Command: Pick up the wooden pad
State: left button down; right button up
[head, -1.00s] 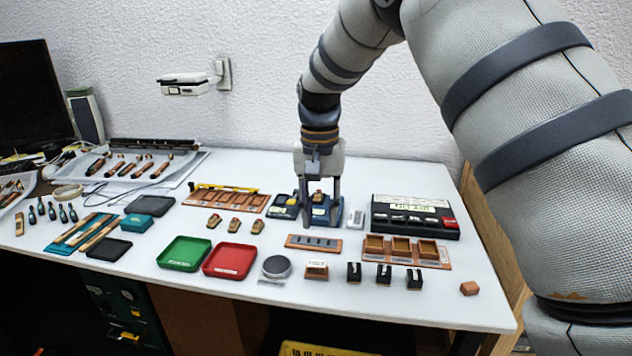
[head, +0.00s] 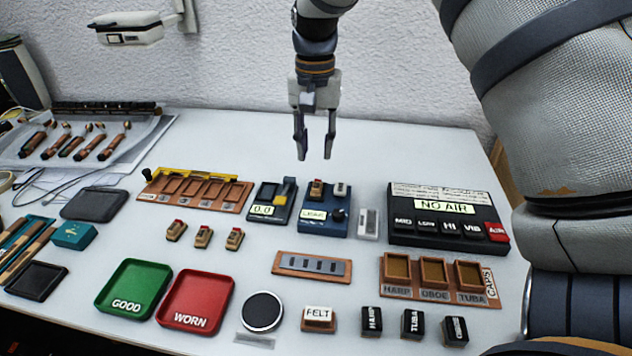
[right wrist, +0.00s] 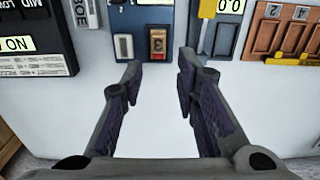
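A small wooden pad (head: 316,188) with a red mark sits on the left spot of the blue LEAK tester (head: 323,222). It also shows in the right wrist view (right wrist: 158,46), just beyond my fingertips. Three similar wooden pads, a left one (head: 176,230), a middle one (head: 203,236) and a right one (head: 235,239), stand in a row on the table. My right gripper (head: 315,154) is open and empty, raised above and behind the tester, fingers pointing down. In the right wrist view its fingers (right wrist: 160,68) are apart with only white table between them. My left gripper is not in view.
A gauge (head: 272,203) stands left of the tester; a small grey block (head: 368,224) and the NO AIR box (head: 447,216) stand right. Green GOOD (head: 132,286) and red WORN (head: 196,302) trays lie in front. The table behind the tester is clear.

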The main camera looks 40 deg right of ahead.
aim_at(317, 183)
notch_tip(317, 183, down, 8)
jog(key=shift+s+d+f, duration=0.1)
jog(key=shift+d+f, duration=0.05)
jog(key=shift+f, duration=0.1)
grip_shut()
